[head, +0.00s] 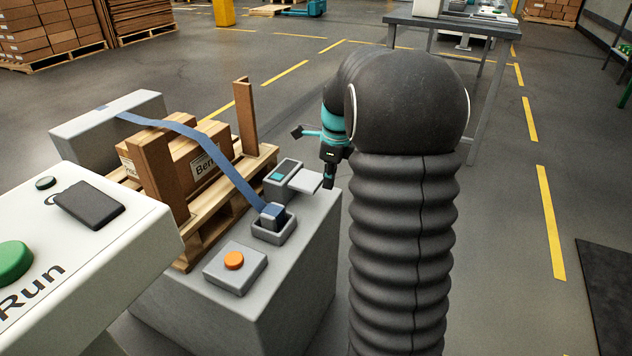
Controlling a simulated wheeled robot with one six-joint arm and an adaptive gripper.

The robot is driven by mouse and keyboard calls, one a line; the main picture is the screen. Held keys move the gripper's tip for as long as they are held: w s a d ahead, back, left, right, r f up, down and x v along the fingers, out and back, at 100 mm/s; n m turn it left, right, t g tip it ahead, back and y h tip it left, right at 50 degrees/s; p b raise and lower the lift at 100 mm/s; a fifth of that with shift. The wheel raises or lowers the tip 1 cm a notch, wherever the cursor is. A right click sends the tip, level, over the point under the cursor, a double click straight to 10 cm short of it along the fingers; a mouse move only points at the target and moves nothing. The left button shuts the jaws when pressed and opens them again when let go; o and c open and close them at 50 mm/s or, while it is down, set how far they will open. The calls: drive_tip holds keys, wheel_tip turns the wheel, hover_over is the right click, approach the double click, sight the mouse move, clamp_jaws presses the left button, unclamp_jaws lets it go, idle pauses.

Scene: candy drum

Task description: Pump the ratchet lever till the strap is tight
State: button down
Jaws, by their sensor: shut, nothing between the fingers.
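The ratchet (284,170) is a grey housing with a teal face on the front block. Its pale flat lever (305,181) sticks out to the right, roughly level. My gripper (329,182) is shut and empty, pointing down close to the lever's right end. I cannot tell whether they touch.
The box (200,165) sits on a wooden pallet between upright wooden posts (246,117). An orange button (234,260) is on the front block (290,285). A white console with a green Run button (14,262) stands at left.

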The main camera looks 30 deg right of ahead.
sight(316, 181)
wheel_tip(316, 181, up, 11)
drive_tip(key=shift+s+d+f, duration=0.2)
drive_tip(key=shift+s+d, duration=0.2)
drive_tip(key=shift+a, duration=0.1)
idle(0.5)
drive_tip(key=w+a+f+p, duration=0.2)
drive_tip(key=p, duration=0.2)
drive_tip(key=shift+w+a, duration=0.2)
drive_tip(key=shift+f, duration=0.1)
drive_tip(key=f, duration=0.2)
drive_tip(key=f+b, duration=0.1)
drive_tip(key=f, duration=0.2)
drive_tip(key=shift+w+a+f, duration=0.2)
drive_tip(key=shift+f, duration=0.1)
drive_tip(key=shift+f+b, duration=0.55)
